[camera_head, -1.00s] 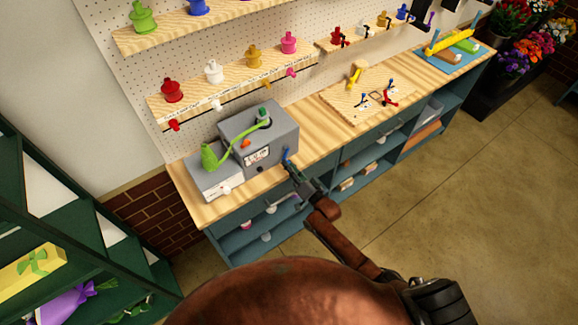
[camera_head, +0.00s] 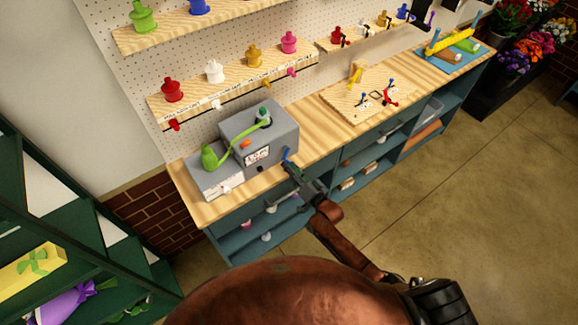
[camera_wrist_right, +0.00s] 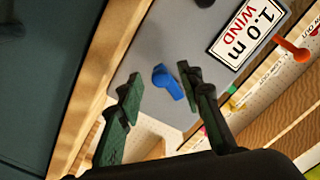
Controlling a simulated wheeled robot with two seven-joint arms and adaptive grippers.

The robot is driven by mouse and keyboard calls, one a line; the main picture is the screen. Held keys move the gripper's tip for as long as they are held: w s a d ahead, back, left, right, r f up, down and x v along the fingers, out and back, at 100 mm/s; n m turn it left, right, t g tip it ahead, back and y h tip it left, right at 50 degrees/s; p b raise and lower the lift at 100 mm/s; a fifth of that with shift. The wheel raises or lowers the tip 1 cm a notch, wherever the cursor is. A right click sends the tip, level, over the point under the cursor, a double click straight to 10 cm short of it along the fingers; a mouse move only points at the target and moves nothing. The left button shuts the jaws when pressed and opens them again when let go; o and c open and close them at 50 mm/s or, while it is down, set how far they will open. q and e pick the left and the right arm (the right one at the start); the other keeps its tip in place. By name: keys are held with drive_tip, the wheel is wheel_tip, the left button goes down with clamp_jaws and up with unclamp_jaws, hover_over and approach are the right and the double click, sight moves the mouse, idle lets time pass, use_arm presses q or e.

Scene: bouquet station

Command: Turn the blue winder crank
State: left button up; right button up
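The winder (camera_head: 285,138) is a grey box on the wooden bench, with a white "WIND 1.0 m" label on its front. Its small blue crank (camera_head: 287,154) sticks out of the front face near the right end. In the right wrist view the blue crank (camera_wrist_right: 168,82) shows between the two dark fingers, closer to the right finger. My right gripper (camera_head: 291,168) is just in front of the crank; its fingers (camera_wrist_right: 160,77) are open, with a gap around the crank. Contact cannot be told. My left gripper is not in view.
A green ribbon (camera_head: 236,137) runs from a green spool (camera_head: 209,158) on the lower white-fronted box to the winder top. An orange knob (camera_wrist_right: 292,48) sits beside the label. A wooden board (camera_head: 345,105) with small tools lies right. The bench front edge is close under my gripper.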

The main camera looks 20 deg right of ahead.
drive_tip(key=v, duration=1)
drive_tip(key=shift+s, duration=0.4)
drive_tip(key=shift+d, duration=0.15)
drive_tip(key=s+d+f+n+g+h+b, duration=0.1)
drive_tip(key=s+d+f+g+h+b, duration=0.15)
drive_tip(key=s+f, duration=0.7)
drive_tip(key=s+d+f+n+g+h+b, duration=0.1)
drive_tip(key=s+d+f+g+b, duration=0.2)
drive_tip(key=f, duration=1.4)
drive_tip(key=s+d+f+n+g+h+b, duration=0.1)
drive_tip(key=s+d+f+g+h, duration=0.2)
drive_tip(key=s+f, duration=0.7)
drive_tip(key=s+d+f+n+g+b, duration=0.1)
drive_tip(key=s+f+g+b, duration=0.1)
drive_tip(key=s+f, duration=0.9)
drive_tip(key=s+d+f+n+g+b, duration=0.1)
drive_tip(key=s+f+g, duration=0.4)
drive_tip(key=s+f, duration=0.6)
drive_tip(key=s+n, duration=0.1)
drive_tip(key=s, duration=0.7)
drive_tip(key=shift+s+d+f+b, duration=0.2)
drive_tip(key=shift+d+f+b, duration=0.05)
drive_tip(key=shift+d+b, duration=0.15)
drive_tip(key=shift+g, duration=0.25)
